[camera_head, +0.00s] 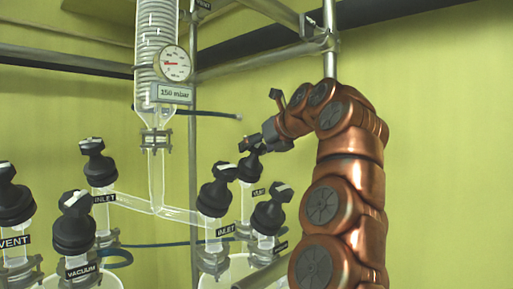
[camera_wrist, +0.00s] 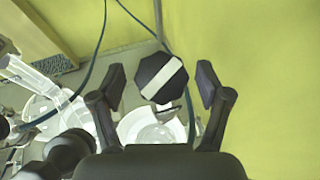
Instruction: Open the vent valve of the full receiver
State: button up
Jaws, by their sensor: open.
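In the head view two groups of black-capped valves stand on receivers. The right group has an INLET valve (camera_head: 217,190), a rear valve (camera_head: 248,168) with a label partly hidden that seems to read VENT, and a front valve (camera_head: 271,212) whose label is mostly hidden. My gripper (camera_head: 256,143) is at the top of the rear valve. In the wrist view a black octagonal knob (camera_wrist: 162,78) with a white stripe lies between the two open fingers of my gripper (camera_wrist: 160,88), with gaps on both sides. The stripe runs diagonally. I cannot tell the liquid levels.
The left group has VENT (camera_head: 14,200), VACUUM (camera_head: 74,225) and INLET (camera_head: 98,165) valves. A glass column (camera_head: 158,40) with a gauge (camera_head: 176,63) and a 150 mbar sign (camera_head: 174,93) stands behind. Metal rods frame the setup. Blue hoses run below.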

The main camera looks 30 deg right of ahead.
jog(key=shift+w+f, duration=0.2)
jog(key=shift+w, duration=0.15)
jog(key=c, duration=1.2)
